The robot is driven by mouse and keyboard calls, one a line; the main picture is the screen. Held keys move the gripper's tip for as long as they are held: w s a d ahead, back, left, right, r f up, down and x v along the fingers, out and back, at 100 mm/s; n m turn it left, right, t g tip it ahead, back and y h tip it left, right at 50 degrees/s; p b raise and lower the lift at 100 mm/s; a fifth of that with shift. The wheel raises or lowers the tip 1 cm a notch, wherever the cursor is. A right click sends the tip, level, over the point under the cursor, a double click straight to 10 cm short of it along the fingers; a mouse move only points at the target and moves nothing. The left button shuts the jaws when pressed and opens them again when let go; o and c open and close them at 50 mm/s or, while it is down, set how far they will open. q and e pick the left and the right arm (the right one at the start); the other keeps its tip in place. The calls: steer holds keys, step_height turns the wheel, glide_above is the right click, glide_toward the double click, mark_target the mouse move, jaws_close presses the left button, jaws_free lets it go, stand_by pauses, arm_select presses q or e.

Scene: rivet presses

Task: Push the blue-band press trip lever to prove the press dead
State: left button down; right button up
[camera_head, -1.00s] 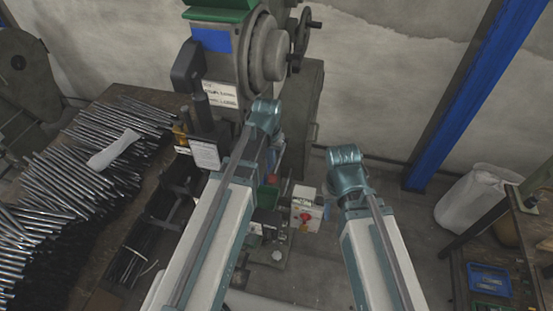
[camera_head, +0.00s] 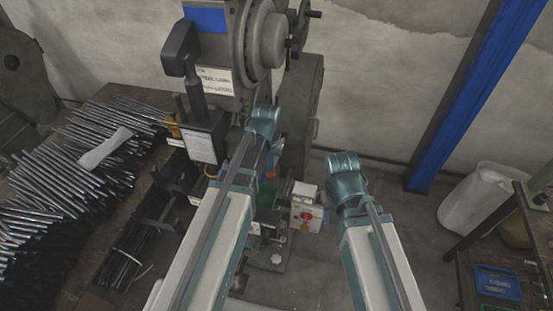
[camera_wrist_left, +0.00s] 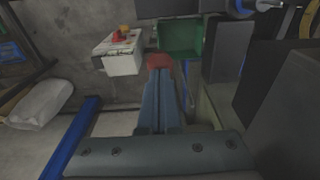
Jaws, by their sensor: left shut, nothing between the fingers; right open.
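The blue-band press (camera_head: 262,50) is a grey machine with a round wheel and a blue plate (camera_head: 206,20), at the top of the head view. A dark lever-like handle (camera_head: 181,50) stands at its left side; I cannot tell for sure that it is the trip lever. My left gripper (camera_wrist_left: 160,95) is shut and empty in the left wrist view, with a red patch (camera_wrist_left: 158,62) at its tips. In the head view the left wrist (camera_head: 264,120) is below the press wheel, right of the handle and apart from it. My right wrist (camera_head: 345,165) is further right; its fingers are hidden.
A bench (camera_head: 150,220) on the left carries many metal rods (camera_head: 75,165). A white box with a red button (camera_head: 306,215) stands between my arms; it also shows in the wrist view (camera_wrist_left: 120,55). A green bin (camera_wrist_left: 180,38) is nearby. A blue post (camera_head: 455,100) stands right.

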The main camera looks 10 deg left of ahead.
mark_target(270, 173)
arm_select(q)
steer(key=shift+s+f+b, duration=0.15)
steer(key=shift+f+b, duration=0.7)
steer(key=shift+b, duration=0.05)
steer(key=shift+s+f+b, duration=0.1)
steer(key=shift+f+b, duration=1.7)
steer(key=shift+f, duration=0.1)
steer(key=shift+f+b, duration=0.85)
steer(key=shift+b, duration=0.1)
